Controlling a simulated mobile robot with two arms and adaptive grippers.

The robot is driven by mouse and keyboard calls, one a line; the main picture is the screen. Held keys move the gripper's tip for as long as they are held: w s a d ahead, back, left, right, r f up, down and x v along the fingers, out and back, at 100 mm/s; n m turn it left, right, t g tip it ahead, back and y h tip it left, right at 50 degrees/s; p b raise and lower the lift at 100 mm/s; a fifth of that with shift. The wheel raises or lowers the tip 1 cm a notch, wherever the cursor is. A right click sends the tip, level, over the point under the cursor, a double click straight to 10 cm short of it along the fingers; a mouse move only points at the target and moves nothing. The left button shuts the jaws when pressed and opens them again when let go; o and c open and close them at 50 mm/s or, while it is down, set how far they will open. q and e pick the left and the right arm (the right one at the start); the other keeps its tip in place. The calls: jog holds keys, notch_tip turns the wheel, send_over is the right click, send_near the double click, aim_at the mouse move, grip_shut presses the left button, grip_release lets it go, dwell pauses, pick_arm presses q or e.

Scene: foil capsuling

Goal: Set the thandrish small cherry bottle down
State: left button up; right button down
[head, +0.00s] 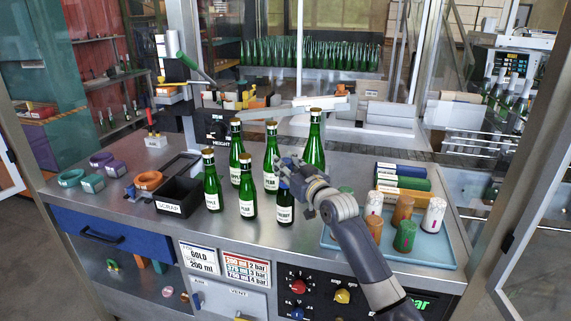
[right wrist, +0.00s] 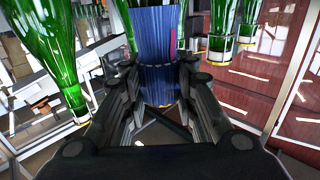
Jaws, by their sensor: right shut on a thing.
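The small cherry bottle (head: 285,210) is dark green with a white label and a blue top. It stands upright in the front of the bottle group on the steel bench. My right gripper (head: 291,182) is shut around its blue upper part. In the right wrist view the ribbed blue sleeve (right wrist: 161,55) sits between the fingers of my right gripper (right wrist: 160,95). The bottle's base is at or close to the bench; I cannot tell whether it touches. My left gripper is not in view.
Other green bottles stand close by: one left of it (head: 247,195), one behind (head: 271,160), and a tall one (head: 314,145). A black scrap bin (head: 178,193) is at left. A blue tray (head: 345,243) with colored rolls is at right. Bare bench lies in front.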

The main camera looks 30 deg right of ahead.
jog(key=c, duration=1.3)
grip_release()
jog(key=shift+r, duration=0.1)
jog(key=shift+s, duration=0.3)
jog(key=s+a+b, duration=0.1)
jog(key=s+b, duration=0.1)
jog(key=s, duration=0.9)
jog(key=shift+s+b, duration=0.2)
jog(key=shift+b, duration=0.15)
